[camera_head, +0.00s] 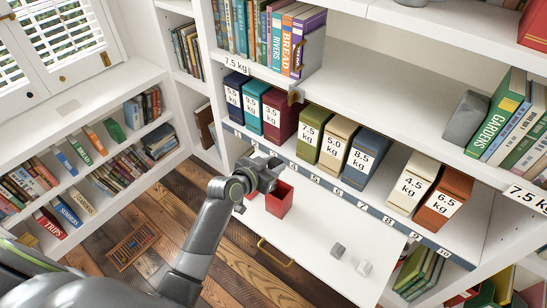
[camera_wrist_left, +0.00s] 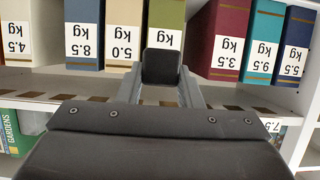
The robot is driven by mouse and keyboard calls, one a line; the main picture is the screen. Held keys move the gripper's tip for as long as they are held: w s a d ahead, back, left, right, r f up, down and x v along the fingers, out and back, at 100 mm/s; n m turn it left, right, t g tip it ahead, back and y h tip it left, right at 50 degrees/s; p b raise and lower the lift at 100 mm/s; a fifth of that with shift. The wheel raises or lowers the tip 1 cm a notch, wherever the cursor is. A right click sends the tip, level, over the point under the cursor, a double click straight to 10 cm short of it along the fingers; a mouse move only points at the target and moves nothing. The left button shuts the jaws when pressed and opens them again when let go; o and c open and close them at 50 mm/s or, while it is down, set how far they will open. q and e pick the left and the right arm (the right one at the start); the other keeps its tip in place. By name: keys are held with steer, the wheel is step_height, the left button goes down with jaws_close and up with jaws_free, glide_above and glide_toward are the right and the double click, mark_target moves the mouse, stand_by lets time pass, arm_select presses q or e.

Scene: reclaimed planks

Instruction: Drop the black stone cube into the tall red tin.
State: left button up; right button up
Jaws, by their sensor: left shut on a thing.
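The black stone cube (camera_wrist_left: 161,66) is held between the two fingers of my left gripper (camera_wrist_left: 161,88), as the left wrist view shows. In the head view my left gripper (camera_head: 270,170) is above and slightly left of a red tin (camera_head: 279,203) with an open top, and the cube is hard to make out there. The tin stands on the white pull-out board and looks tall. The cube appears to be above the rim, not inside. My right gripper is not in view.
A grey cube (camera_head: 338,250) and a whitish cube (camera_head: 364,267) lie on the white board (camera_head: 290,255). Another bit of red (camera_head: 239,209) shows beside my left arm, mostly hidden. Weight-labelled boxes (camera_head: 338,147) line the shelf behind.

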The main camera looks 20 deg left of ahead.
arm_select(q)
steer(key=shift+w+a+r, duration=0.1)
steer(key=shift+a+r, duration=0.15)
step_height(320, 180, down, 6)
steer(key=b, duration=0.5)
steer(key=o, duration=1.1)
steer(key=b+v, duration=0.1)
steer(key=v, duration=1.6)
steer(key=shift+s, duration=0.3)
